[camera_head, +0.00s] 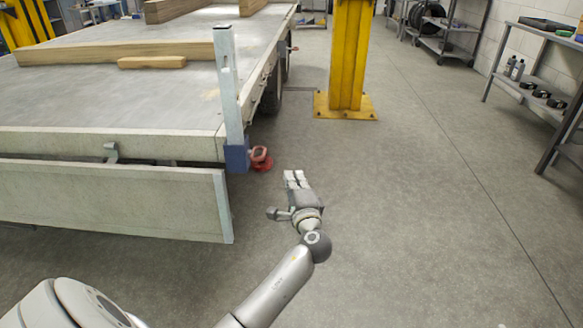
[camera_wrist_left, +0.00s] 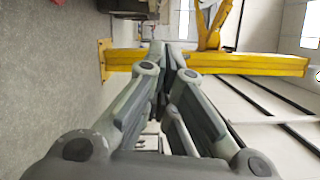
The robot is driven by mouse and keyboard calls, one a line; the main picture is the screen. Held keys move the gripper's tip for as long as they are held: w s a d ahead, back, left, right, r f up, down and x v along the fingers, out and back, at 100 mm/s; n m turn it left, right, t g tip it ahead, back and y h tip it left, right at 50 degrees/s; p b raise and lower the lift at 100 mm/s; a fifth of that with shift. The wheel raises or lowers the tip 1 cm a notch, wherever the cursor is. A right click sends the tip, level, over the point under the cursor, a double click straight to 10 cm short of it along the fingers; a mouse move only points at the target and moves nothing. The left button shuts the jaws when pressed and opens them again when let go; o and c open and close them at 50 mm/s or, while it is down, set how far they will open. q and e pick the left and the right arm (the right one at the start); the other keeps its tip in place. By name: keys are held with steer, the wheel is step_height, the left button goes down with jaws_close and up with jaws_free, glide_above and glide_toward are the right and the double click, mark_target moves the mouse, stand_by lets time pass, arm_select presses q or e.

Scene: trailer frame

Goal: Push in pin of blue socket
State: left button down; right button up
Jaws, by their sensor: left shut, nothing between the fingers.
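The blue socket (camera_head: 237,157) sits at the near right corner of the trailer, at the foot of an upright metal post (camera_head: 228,85). A red pin with a rounded handle (camera_head: 261,158) sticks out to the right of the socket. How deep the pin sits cannot be told. My left gripper (camera_head: 293,177) is a little right of and nearer than the red pin, apart from it, with its fingers pointing away from me. In the left wrist view its fingers (camera_wrist_left: 165,55) meet at the tips and hold nothing. The socket and pin do not show in that view. My right gripper is not in view.
The trailer bed (camera_head: 120,90) carries wooden beams (camera_head: 115,52). Its lowered tailgate panel (camera_head: 110,200) hangs in front, left of my gripper. A yellow lift column (camera_head: 348,55) stands behind. Shelving (camera_head: 540,95) lines the right wall.

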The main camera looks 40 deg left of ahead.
arm_select(q)
steer(key=shift+v, duration=1.25)
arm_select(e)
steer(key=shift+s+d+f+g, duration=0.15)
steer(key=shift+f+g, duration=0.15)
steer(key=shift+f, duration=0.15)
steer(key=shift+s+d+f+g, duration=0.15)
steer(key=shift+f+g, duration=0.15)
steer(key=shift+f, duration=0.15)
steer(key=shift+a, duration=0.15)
